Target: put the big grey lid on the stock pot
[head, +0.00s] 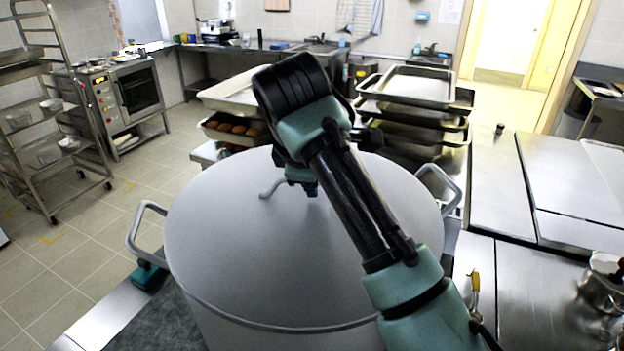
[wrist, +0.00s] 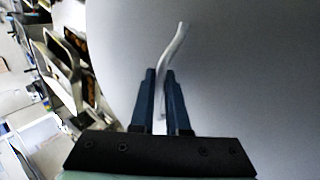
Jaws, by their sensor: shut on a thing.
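The big grey lid (head: 260,250) covers the top of the large stock pot (head: 270,341) in the head view. Its rim lines up closely with the pot's rim at the front; I cannot tell whether it rests fully or hovers slightly. The pot's side handles stick out at left and right. My gripper (head: 311,190) is over the lid's middle, shut on the lid's handle (head: 271,189). In the wrist view, both fingers (wrist: 160,76) flank the thin bent handle (wrist: 175,42), with the lid's plain grey surface (wrist: 235,70) behind. My arm hides part of the lid's right side.
Stacked metal trays (head: 420,88) stand behind the pot at right, and trays with bread (head: 232,130) behind at left. Steel counters (head: 560,190) extend to the right. An oven (head: 125,95) and a wheeled rack (head: 45,130) stand at left, with open floor between.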

